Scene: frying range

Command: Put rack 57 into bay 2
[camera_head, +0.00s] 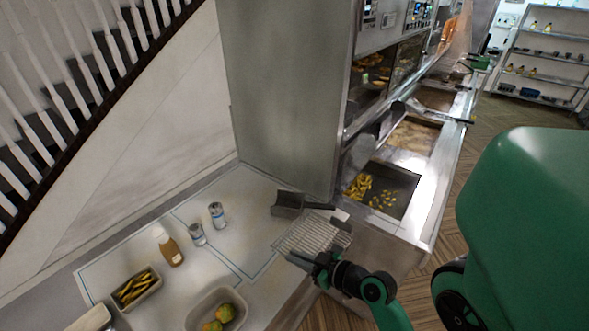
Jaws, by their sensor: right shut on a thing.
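A wire rack (312,236) is at the right end of the white counter, beside the fryer. I cannot read a number on it. My right gripper (308,260) is at the rack's near edge and is shut on it. I cannot tell whether the rack rests on the counter or is held just above it. Thin blue lines outline areas on the counter (240,205); no bay number is legible. My left gripper is not in view.
A dark metal scoop (288,205) lies just behind the rack. Two cans, a sauce bottle (168,247), a tray of fries (136,287) and a bowl of yellow-green items (218,308) stand to the left. Fryer wells (400,178) and a tall steel panel (280,90) are behind.

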